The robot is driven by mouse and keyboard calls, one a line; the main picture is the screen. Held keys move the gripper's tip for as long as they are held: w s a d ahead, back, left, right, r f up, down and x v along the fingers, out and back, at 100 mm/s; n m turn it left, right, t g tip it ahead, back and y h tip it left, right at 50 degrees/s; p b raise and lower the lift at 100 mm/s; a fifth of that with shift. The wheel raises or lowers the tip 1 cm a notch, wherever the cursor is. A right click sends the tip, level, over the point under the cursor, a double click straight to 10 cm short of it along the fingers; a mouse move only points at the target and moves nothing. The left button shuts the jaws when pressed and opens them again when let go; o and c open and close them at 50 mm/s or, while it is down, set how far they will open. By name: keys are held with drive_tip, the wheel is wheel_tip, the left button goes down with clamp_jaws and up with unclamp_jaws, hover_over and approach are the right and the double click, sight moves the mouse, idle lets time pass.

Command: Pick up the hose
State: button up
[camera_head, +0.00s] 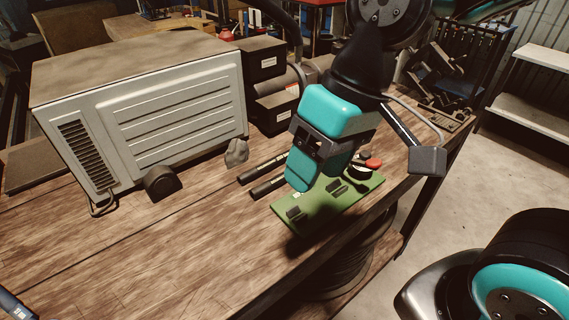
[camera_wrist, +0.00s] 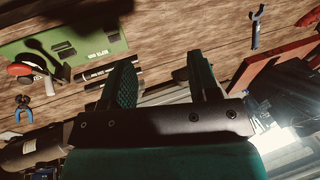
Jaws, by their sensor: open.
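Two short black tubes that look like hose lie side by side on the wooden bench, the upper one (camera_head: 262,168) and the lower one (camera_head: 267,188), just left of the green board. In the wrist view they show, the upper one (camera_wrist: 98,73) and the lower one (camera_wrist: 95,86), left of my fingers; the left finger partly covers their right ends. My gripper (camera_head: 318,172) is teal and black, above the bench near the green board and the tubes' right ends. In the wrist view its two fingers (camera_wrist: 162,72) are spread apart, with nothing held between them.
The green board (camera_head: 325,212) with a red-topped part (camera_head: 373,163) lies near the bench's right edge. A large grey machine (camera_head: 170,120) stands at the left, black boxes (camera_head: 262,62) behind. The bench's front left is mostly clear. Blue pliers (camera_wrist: 23,107) show in the wrist view.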

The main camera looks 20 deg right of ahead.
drive_tip(key=w+d+f+m+h, duration=0.15)
drive_tip(key=w+d+m, duration=0.25)
drive_tip(key=w+m, duration=0.6)
drive_tip(key=w+d+f+m+h, duration=0.1)
drive_tip(key=w+d+f+m, duration=0.2)
drive_tip(key=w+m, duration=0.8)
drive_tip(key=f, duration=0.4)
drive_tip(key=w+a+f+n+p, duration=0.1)
drive_tip(key=f, duration=0.3)
drive_tip(key=f+n, duration=0.1)
drive_tip(key=f, duration=0.3)
drive_tip(key=shift+w+a+g+y+p, duration=0.15)
drive_tip(key=shift+w+g+y+p, duration=0.05)
drive_tip(key=shift+g+y+p, duration=0.1)
drive_tip(key=f, duration=0.1)
drive_tip(key=a+f+p, duration=0.1)
drive_tip(key=f, duration=0.1)
drive_tip(key=f+p, duration=0.1)
drive_tip(key=f, duration=0.1)
drive_tip(key=shift+s+a+f, duration=0.15)
drive_tip(key=shift+s+f, duration=0.05)
drive_tip(key=shift+s, duration=0.05)
drive_tip(key=shift+c, duration=0.4)
clamp_jaws()
